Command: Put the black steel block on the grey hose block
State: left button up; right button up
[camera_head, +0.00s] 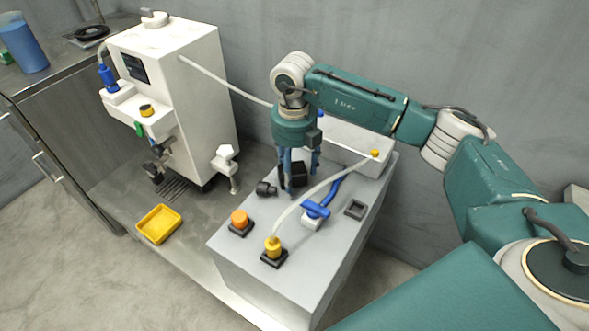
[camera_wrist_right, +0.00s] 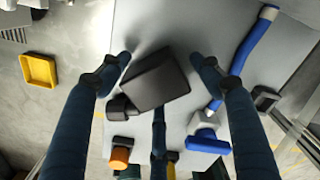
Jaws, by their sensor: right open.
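The black block (camera_head: 299,174) rests on top of the large grey block (camera_head: 318,256), near its back end. This grey block carries the hose fittings. My right gripper (camera_head: 292,184) points down over the black block, open. In the right wrist view the black block (camera_wrist_right: 155,80) lies tilted between the spread fingers of the right gripper (camera_wrist_right: 160,60), with the grey top (camera_wrist_right: 145,25) under it. I cannot tell whether a finger touches it. My left gripper is in neither view.
Near the black block stand a small black fitting (camera_head: 266,188), an orange knob (camera_head: 240,218), a yellow hose fitting (camera_head: 273,248), a blue-handled valve (camera_head: 315,211) and a dark square socket (camera_head: 355,209). A white machine (camera_head: 180,90) and yellow tray (camera_head: 159,224) are at left.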

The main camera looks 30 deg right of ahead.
aim_at(294, 169)
jog(key=shift+r, duration=0.25)
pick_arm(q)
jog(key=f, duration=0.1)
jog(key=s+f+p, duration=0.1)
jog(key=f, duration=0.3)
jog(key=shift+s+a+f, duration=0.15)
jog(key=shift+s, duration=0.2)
pick_arm(e)
notch_tip(294, 169, up, 12)
jog(key=shift+f, duration=0.1)
